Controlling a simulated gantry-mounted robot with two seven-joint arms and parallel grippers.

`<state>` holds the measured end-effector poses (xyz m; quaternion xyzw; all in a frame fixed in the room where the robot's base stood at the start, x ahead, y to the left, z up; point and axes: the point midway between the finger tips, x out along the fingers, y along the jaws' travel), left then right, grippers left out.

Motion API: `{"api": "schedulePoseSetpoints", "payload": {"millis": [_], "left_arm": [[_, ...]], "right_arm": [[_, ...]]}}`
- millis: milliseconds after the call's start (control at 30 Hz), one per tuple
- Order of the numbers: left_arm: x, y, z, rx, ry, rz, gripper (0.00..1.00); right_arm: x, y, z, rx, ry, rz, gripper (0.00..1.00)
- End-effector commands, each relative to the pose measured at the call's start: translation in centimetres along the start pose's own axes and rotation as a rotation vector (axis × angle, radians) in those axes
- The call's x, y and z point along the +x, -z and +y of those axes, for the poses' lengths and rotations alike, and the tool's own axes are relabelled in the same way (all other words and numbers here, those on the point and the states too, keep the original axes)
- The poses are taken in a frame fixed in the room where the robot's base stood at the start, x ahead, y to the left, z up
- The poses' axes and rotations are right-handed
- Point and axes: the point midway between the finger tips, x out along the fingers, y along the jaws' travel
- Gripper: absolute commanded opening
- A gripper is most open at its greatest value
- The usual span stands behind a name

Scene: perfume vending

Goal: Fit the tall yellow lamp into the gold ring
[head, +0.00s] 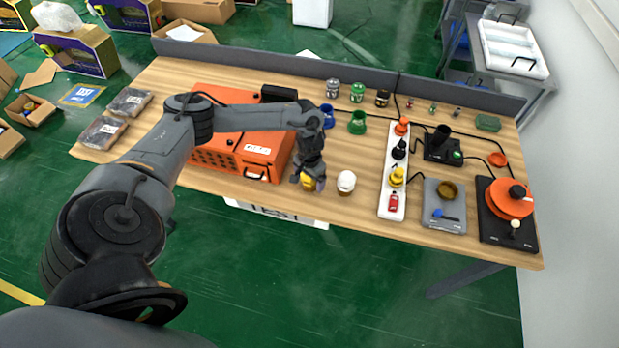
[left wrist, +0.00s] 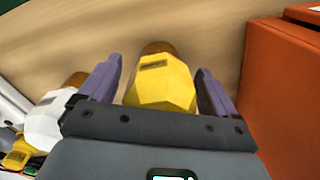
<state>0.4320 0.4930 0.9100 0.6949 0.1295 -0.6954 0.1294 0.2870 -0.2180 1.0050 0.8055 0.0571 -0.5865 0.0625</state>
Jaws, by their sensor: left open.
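The yellow lamp (head: 309,184) stands near the table's front edge, just right of the orange box. It also shows in the left wrist view (left wrist: 163,86) as a faceted yellow body with a brown-gold end and a small label. My left gripper (head: 308,179) is open around it, with one purple finger on each side. Visible gaps lie between the lamp and the fingers. A gold ring (head: 447,190) sits on a grey plate (head: 436,212) at the right of the table. My right gripper is not in view.
A white lamp (head: 346,181) with a brown base stands close to the right of my left gripper. The orange box (head: 215,158) is close on its left. A white strip (head: 385,207) with several coloured pieces lies between the white lamp and the grey plate.

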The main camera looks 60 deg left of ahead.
Motion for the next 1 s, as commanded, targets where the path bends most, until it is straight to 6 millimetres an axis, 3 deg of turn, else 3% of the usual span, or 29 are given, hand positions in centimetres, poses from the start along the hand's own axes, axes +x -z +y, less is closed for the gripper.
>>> {"api": "schedulePoseSetpoints", "payload": {"millis": [267, 300, 733, 1000], "left_arm": [[0.5, 0.1, 0.0, 0.001, -0.001, 0.003, 0.91], [-0.9, 0.1, 0.0, 0.001, -0.002, 0.003, 0.91], [-8.8, 0.2, 0.1, 0.001, 0.0, 0.003, 0.91], [-10.7, 0.1, 0.2, 0.0, -0.001, 0.001, 0.91]], "right_arm": [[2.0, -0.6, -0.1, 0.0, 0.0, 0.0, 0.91], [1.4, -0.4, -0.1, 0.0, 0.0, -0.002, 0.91], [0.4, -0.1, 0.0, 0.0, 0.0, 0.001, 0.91], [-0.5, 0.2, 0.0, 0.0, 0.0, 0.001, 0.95]]}}
